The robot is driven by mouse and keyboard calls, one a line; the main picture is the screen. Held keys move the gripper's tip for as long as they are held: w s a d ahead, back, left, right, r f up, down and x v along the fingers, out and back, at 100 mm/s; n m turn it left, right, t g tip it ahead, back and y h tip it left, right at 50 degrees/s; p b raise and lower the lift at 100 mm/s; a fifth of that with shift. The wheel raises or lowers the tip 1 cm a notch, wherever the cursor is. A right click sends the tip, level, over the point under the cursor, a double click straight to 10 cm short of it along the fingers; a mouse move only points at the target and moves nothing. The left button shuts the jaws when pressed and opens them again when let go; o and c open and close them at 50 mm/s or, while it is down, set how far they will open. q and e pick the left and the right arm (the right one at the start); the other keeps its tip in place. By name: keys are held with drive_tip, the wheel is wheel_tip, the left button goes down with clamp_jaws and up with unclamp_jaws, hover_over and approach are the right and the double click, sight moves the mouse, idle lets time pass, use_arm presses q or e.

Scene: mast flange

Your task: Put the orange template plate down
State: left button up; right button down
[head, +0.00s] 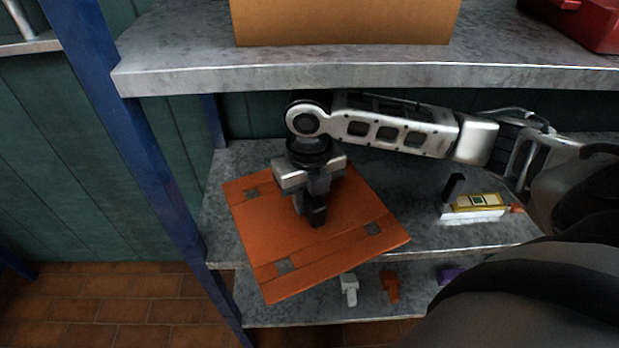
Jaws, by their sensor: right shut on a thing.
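The orange template plate (345,245) is a flat orange square with several grey square patches, in the middle of the head view. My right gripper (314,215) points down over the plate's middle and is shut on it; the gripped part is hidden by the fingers. The plate appears at the grey middle shelf (400,190), with its front corner reaching out past the shelf's front edge. I cannot tell whether it touches the shelf. My left gripper is not in view.
A white and yellow device (476,206) lies on the middle shelf at right. Above, an upper shelf (360,76) holds a cardboard box (345,22) and a red case (585,20). A blue post (150,170) stands at left. Small white (348,288) and orange (390,287) items sit on the lower shelf.

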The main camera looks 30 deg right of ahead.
drive_tip(key=w+d, duration=0.1)
drive_tip(key=w, duration=0.2)
drive_tip(key=w+d, duration=0.2)
drive_tip(key=w, duration=0.1)
drive_tip(key=w+d, duration=0.2)
drive_tip(key=w, duration=0.1)
drive_tip(key=shift+d, duration=0.15)
drive_tip(key=shift+f, duration=0.5)
use_arm(q)
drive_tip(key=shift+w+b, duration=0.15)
drive_tip(key=shift+b, duration=0.25)
use_arm(e)
drive_tip(key=shift+w+d+f, duration=0.1)
drive_tip(key=shift+f, duration=1.4)
drive_tip(key=shift+w+d+f, duration=0.1)
drive_tip(key=shift+f, duration=1.35)
drive_tip(key=shift+f, duration=0.15)
drive_tip(key=c, duration=1.2)
unclamp_jaws()
drive_tip(key=shift+s, duration=0.1)
drive_tip(key=shift+o, duration=0.2)
wheel_tip(320, 180, up, 8)
drive_tip(key=shift+f+p, duration=0.1)
drive_tip(key=shift+p, duration=0.2)
